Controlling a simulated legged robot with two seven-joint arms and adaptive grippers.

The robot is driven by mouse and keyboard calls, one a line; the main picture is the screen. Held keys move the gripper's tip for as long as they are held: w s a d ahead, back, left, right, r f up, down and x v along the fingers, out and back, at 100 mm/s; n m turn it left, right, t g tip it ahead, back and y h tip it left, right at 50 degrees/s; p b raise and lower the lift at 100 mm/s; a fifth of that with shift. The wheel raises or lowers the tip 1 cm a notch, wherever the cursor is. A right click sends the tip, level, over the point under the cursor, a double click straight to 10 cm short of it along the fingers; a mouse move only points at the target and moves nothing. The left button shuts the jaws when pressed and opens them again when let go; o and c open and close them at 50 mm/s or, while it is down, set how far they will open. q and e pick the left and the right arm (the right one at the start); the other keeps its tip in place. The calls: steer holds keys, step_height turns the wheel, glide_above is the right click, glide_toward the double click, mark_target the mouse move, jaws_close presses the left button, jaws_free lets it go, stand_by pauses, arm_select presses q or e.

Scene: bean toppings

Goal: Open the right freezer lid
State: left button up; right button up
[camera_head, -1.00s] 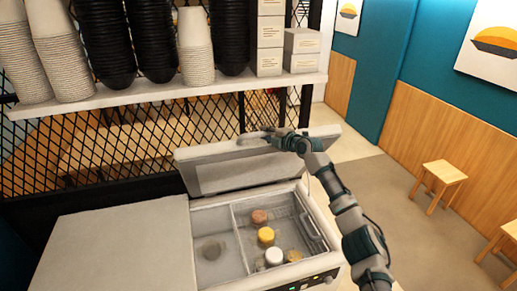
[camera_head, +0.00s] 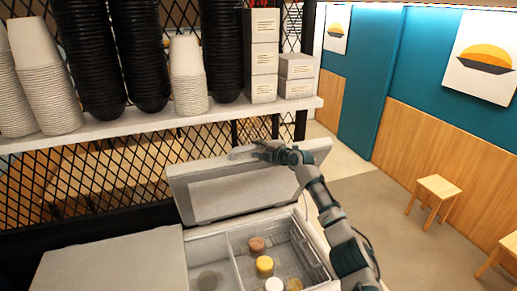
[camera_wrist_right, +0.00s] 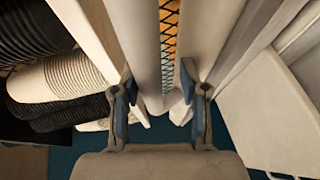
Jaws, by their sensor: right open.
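The right freezer lid (camera_head: 240,191) is raised and tilted back in the head view, with its inner face showing. The freezer compartment (camera_head: 207,249) below it is uncovered, and several small tubs sit inside, among them a yellow one (camera_head: 264,264) and a white one (camera_head: 274,284). My right gripper (camera_head: 240,153) is at the lid's upper edge, with the arm reaching in from the right. In the right wrist view its fingers (camera_wrist_right: 161,112) are spread apart near a pale edge; contact cannot be told. The left gripper is not in view.
A closed white left lid (camera_head: 110,262) lies flat beside the opening. A shelf (camera_head: 160,126) with stacked cups, black bowls and boxes stands above and behind the lid. Black mesh (camera_head: 90,185) is behind it. Wooden stools (camera_head: 438,187) stand on open floor at the right.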

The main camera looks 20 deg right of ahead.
steer(key=shift+w, duration=0.15)
steer(key=shift+s+d+r, duration=0.2)
steer(key=shift+s+r, duration=0.1)
steer(key=shift+s, duration=0.1)
steer(key=v, duration=1.1)
steer(key=shift+f, duration=0.2)
steer(key=shift+a, duration=0.1)
